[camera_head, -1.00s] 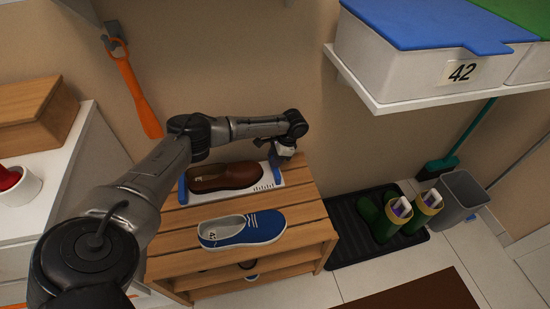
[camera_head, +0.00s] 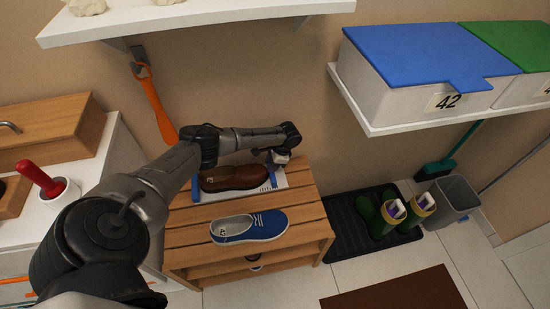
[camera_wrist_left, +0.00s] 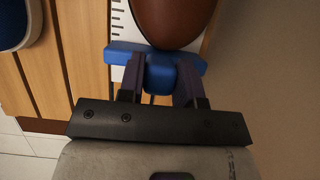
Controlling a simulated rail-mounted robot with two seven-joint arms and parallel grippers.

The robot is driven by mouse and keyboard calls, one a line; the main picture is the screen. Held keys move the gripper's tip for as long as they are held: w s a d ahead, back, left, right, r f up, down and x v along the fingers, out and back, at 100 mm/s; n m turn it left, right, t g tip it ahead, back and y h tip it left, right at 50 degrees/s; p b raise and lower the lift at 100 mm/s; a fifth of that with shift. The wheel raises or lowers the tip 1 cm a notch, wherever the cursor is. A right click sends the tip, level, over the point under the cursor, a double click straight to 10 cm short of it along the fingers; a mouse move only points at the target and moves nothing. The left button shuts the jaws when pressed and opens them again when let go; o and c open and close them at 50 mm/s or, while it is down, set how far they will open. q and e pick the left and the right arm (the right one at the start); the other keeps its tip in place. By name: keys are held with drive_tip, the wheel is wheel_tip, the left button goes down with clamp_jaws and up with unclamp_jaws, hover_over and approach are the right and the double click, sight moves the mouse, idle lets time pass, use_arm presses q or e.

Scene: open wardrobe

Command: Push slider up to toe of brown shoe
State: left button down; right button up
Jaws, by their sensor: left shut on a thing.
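The brown shoe (camera_head: 235,178) lies on a white measuring board (camera_head: 281,180) with scale marks, on top of the wooden rack. A blue stop (camera_head: 195,189) is at the board's left end, by the heel. The blue slider (camera_head: 272,178) is at the toe end on the right. In the left wrist view the slider (camera_wrist_left: 120,53) lies across the board, and the shoe's rounded toe (camera_wrist_left: 172,22) meets or nearly meets it; contact is unclear. My left gripper (camera_wrist_left: 160,88) is shut on the slider's tab, and in the head view (camera_head: 276,163) it partly hides it. My right gripper is not seen.
A blue canvas shoe (camera_head: 250,226) lies on the rack's slats (camera_head: 310,205) in front of the board. Green boots (camera_head: 385,220) stand on a black tray (camera_head: 345,222) to the right. A white shelf with bins (camera_head: 400,90) overhangs at upper right. An orange shoehorn (camera_head: 158,105) hangs behind.

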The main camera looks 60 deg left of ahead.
use_arm(q)
drive_tip(key=shift+s, duration=0.1)
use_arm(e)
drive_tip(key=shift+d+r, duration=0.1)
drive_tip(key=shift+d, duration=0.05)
use_arm(q)
drive_tip(key=c, duration=0.8)
unclamp_jaws()
drive_tip(key=shift+r, duration=0.1)
drive_tip(key=shift+r, duration=0.3)
drive_tip(key=p+v, duration=0.5)
drive_tip(key=v, duration=0.8)
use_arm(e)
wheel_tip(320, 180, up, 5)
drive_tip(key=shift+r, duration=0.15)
use_arm(q)
drive_tip(key=shift+d, duration=0.1)
